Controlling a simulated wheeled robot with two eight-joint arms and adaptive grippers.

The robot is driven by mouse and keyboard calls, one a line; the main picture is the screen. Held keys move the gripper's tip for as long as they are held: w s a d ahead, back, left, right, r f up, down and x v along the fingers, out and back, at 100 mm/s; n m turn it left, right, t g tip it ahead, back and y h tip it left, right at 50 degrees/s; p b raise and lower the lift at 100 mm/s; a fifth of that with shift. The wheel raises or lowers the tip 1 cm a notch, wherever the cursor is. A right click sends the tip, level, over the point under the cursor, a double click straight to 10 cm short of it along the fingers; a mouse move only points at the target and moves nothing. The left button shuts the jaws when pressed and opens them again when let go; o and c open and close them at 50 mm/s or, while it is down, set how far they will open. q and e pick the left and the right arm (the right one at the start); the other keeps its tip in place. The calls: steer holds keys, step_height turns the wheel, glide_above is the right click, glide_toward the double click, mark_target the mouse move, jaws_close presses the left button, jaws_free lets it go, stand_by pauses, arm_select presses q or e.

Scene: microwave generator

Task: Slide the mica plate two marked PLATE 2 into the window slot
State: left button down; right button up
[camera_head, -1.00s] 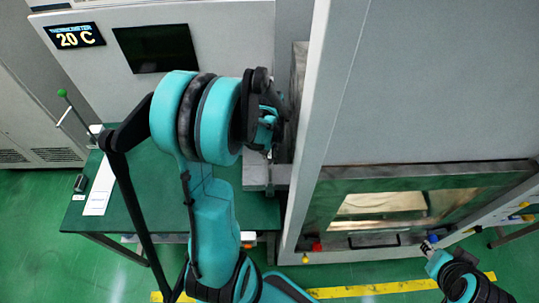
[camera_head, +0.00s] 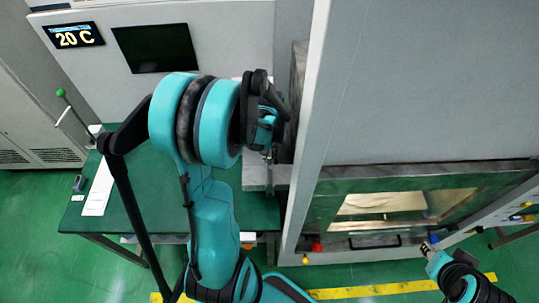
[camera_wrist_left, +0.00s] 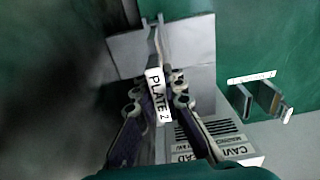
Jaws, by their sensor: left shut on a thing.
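The mica plate two (camera_wrist_left: 157,97), with a white label reading PLATE 2, stands between the fingers of my left gripper (camera_wrist_left: 158,92) in the left wrist view. The gripper is shut on it. The plate's far end meets or overlaps a pale grey metal piece (camera_wrist_left: 190,45); I cannot tell whether it is inside a slot. The window slot itself is not clearly visible. In the head view my left gripper (camera_head: 268,165) is mostly hidden by its own arm, beside a grey metal block (camera_head: 256,177). My right gripper (camera_head: 430,248) is at the lower right, its jaws unclear.
A green table (camera_head: 140,185) carries a white sheet (camera_head: 98,190). A tall grey cabinet wall (camera_head: 430,80) rises close to the right of my left arm. In the left wrist view, a box with a printed label (camera_wrist_left: 215,140) lies near the fingers, and thin upright pieces (camera_wrist_left: 262,98) stand at right.

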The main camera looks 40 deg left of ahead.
arm_select(q)
steer(key=shift+f+b, duration=3.3)
steer(key=shift+f, duration=0.35)
steer(key=c, duration=1.5)
jaws_free()
steer(key=shift+c, duration=0.2)
step_height(320, 180, up, 12)
